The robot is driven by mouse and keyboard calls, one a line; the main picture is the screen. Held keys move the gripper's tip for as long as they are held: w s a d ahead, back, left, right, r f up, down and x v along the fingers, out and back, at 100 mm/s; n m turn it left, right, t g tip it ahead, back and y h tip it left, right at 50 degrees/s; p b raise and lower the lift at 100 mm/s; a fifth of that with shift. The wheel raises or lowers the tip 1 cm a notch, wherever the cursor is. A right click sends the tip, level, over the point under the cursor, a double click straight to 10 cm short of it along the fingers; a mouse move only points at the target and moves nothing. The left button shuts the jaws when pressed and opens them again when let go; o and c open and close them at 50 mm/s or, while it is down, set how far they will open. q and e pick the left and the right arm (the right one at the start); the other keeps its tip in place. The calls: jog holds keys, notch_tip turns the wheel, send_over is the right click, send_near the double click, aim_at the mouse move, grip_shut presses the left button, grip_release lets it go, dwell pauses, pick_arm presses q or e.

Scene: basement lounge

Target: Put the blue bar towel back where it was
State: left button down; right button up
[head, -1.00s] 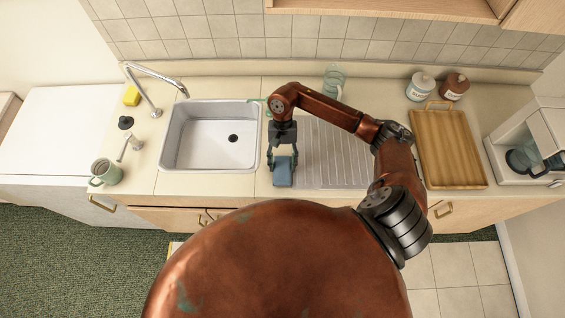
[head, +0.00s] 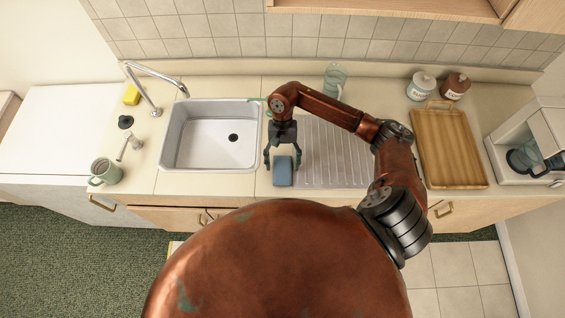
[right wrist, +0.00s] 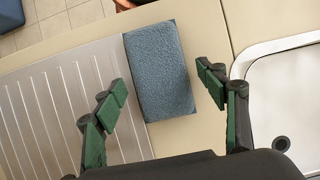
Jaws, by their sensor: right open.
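The blue bar towel (head: 283,171) is a small folded block on the counter, between the sink and the ribbed drainboard, near the front edge. In the right wrist view the towel (right wrist: 160,70) lies flat, with one long side at the drainboard's edge. My right gripper (head: 283,165) is open above the towel. In the right wrist view its green-padded fingers (right wrist: 163,88) stand apart, one on each side of the towel's near end, with gaps to it. My left gripper is not in view.
The sink (head: 175,150) is left of the towel and the drainboard (head: 335,155) right of it. A wooden tray (head: 447,180), two jars and a coffee maker (head: 530,150) stand farther right. A green mug (head: 105,172) stands at the left.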

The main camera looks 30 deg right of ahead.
jog(key=b+v, duration=0.3)
jog(key=v, duration=0.9)
